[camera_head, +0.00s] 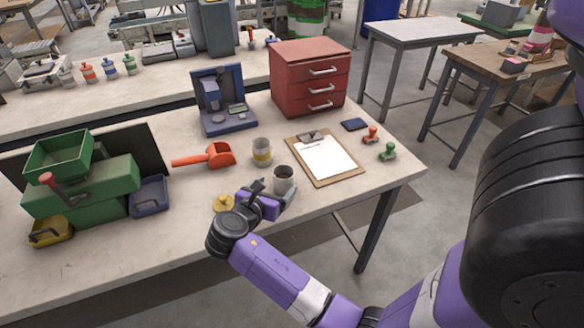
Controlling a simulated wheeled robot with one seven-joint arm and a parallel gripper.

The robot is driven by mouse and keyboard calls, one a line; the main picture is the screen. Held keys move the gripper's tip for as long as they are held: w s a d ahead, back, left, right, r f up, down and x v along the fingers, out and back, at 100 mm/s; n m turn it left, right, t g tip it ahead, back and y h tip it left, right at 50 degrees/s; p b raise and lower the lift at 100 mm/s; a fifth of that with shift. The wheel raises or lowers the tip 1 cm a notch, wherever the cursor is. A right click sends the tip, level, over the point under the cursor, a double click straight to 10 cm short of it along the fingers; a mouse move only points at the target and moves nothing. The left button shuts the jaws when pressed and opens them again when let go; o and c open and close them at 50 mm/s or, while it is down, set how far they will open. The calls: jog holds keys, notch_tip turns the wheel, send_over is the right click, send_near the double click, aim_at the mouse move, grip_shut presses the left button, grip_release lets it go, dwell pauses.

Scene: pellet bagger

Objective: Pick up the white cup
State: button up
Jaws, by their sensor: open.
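A white cup (283,181) with a dark inside stands upright on the near part of the workbench, left of the clipboard. My gripper (271,191) is open and low over the bench, right at the cup's near side. One finger shows left of the cup and the other is near its lower front. I cannot tell whether they touch it. The cup's lower part is partly hidden by my gripper.
A clipboard (349,174) lies right of the cup. An orange scoop (219,156) and a yellow round piece (223,203) are to the left. A blue device (222,105) and red drawers (310,85) stand behind.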

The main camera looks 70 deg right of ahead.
aim_at(287, 176)
jog(key=x, duration=0.8)
jog(key=shift+s+d+r+p, duration=0.2)
jog(key=shift+s+r+p, duration=0.1)
jog(key=shift+p, duration=0.1)
jog(key=shift+c, duration=0.4)
jog(key=c, duration=1.5)
